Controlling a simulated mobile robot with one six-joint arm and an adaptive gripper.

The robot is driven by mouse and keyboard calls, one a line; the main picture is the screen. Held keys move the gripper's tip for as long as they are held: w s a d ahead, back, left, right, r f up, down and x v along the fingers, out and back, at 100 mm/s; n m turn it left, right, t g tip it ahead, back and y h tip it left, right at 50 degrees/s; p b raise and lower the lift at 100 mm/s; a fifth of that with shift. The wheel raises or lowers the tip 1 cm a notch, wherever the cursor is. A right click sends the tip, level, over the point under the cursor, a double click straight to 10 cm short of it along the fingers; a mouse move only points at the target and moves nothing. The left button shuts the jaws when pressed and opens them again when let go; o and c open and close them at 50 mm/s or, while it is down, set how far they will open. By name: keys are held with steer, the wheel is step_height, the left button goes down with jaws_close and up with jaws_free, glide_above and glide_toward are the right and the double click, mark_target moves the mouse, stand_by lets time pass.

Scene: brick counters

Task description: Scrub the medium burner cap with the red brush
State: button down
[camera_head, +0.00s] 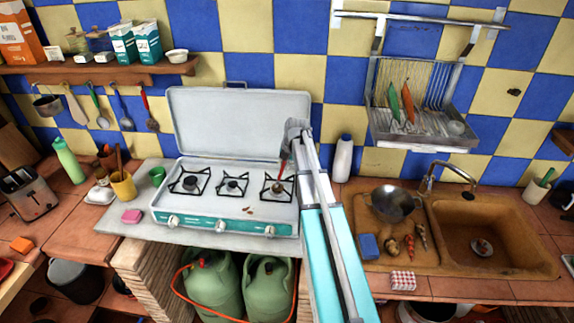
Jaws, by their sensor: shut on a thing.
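The white and teal stove (283,214) stands on the counter left of my arm, with its lid raised. It has a left burner cap (190,183), a middle one (232,185) and a right one (277,188). Which is the medium cap is hard to tell by size. My gripper (289,148) is above the stove's right side, shut on the red brush (283,166), which points down toward the right burner. The brush shows only as a small reddish strip. I cannot tell whether its tip touches the cap.
Small brown bits (249,210) lie on the stove's front. A white bottle (342,158) stands right of it. Further right are a wok (393,204), a blue sponge (369,246) and the sink (500,240). A pink sponge (132,216) and yellow cup (123,186) are at left.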

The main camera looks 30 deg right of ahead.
stand_by(0.7)
steer(key=shift+s+d, duration=0.2)
steer(key=shift+d, duration=0.2)
steer(key=shift+s+d, duration=0.15)
steer(key=shift+w+a+f, duration=0.1)
steer(key=shift+w+a, duration=0.3)
steer(key=shift+a, duration=0.25)
stand_by(0.7)
steer(key=shift+s+d, duration=0.2)
steer(key=shift+d, duration=0.15)
stand_by(0.6)
steer(key=shift+r+p, duration=2.55)
steer(key=shift+f, duration=0.2)
